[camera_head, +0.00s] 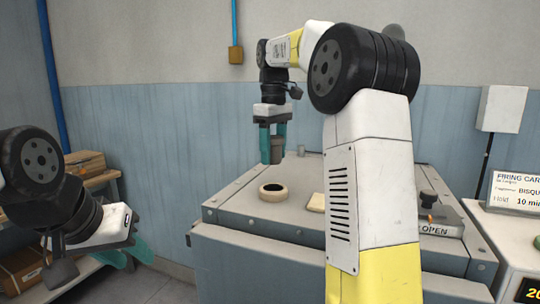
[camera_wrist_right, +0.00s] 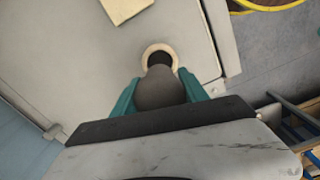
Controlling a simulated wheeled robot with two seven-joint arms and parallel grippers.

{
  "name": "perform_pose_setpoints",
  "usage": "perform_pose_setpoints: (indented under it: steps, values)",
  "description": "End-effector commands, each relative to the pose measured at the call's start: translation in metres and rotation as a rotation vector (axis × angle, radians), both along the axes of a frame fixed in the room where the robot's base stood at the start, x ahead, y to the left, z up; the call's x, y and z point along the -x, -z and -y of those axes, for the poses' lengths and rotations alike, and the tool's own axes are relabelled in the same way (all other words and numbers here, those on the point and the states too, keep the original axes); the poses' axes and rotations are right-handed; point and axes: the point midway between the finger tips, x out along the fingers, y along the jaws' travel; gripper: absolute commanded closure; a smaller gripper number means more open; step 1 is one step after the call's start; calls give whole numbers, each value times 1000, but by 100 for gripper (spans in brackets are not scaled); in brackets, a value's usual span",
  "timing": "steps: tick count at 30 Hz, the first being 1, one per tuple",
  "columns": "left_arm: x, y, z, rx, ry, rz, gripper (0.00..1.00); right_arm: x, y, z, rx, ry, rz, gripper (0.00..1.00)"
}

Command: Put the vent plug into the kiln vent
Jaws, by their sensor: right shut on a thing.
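My right gripper (camera_head: 272,158) is shut on the grey vent plug (camera_head: 278,147) and holds it upright in the air above the kiln top. In the right wrist view the plug (camera_wrist_right: 160,88) sits between the teal fingers. The kiln vent (camera_head: 273,191) is a round cream-rimmed hole in the grey kiln top. In the right wrist view its rim (camera_wrist_right: 147,54) shows just beyond the plug, which partly hides the hole. My left gripper (camera_head: 138,256) hangs at the lower left, away from the kiln, empty, its teal fingers apart.
A cream slab (camera_head: 317,203) lies on the kiln top (camera_head: 235,207), right of the vent and partly behind my right arm. A black knob (camera_head: 428,198) and an OPEN plate (camera_head: 434,229) are at the right.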

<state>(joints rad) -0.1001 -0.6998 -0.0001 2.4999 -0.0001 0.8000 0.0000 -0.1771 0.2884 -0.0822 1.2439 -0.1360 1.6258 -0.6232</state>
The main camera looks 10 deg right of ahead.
Motion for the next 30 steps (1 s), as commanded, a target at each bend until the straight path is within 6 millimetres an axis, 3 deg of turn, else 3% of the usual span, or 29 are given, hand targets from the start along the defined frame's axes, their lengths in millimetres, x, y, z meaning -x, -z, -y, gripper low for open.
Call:
perform_pose_setpoints:
  steps: [30]
  values:
    - [0, 0, 0, 0, 0, 0, 64, 0, 56, 0, 0, 0, 0, 96]
